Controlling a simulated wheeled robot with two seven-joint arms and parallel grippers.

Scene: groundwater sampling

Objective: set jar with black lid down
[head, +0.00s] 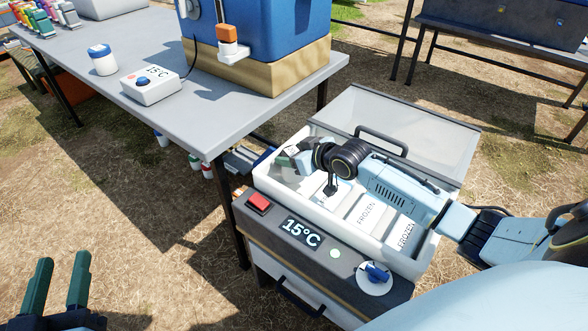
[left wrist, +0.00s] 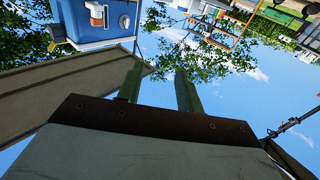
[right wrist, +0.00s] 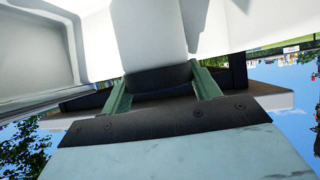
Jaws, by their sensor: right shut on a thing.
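My right gripper (head: 297,161) reaches into the open white cooler box (head: 268,183), near its back left corner. In the right wrist view its two green fingers (right wrist: 160,85) are shut on the black lid (right wrist: 158,77) of a jar. The jar's pale body (right wrist: 150,35) extends beyond the lid into the box. Whether its base touches the floor of the box cannot be told. In the head view the jar is mostly hidden by my right gripper and wrist. My left gripper (head: 58,278) is open and empty at the lower left, away from the tables; its fingers also show in the left wrist view (left wrist: 158,88).
White packs marked FROZEN (head: 367,212) lie in the box. Its clear lid (head: 420,125) stands open behind. The front panel has a red switch (head: 258,202), a 15°C display (head: 300,233) and a blue knob (head: 376,272). A grey table (head: 190,120) holds a blue-lidded jar (head: 102,60) and a meter (head: 150,88).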

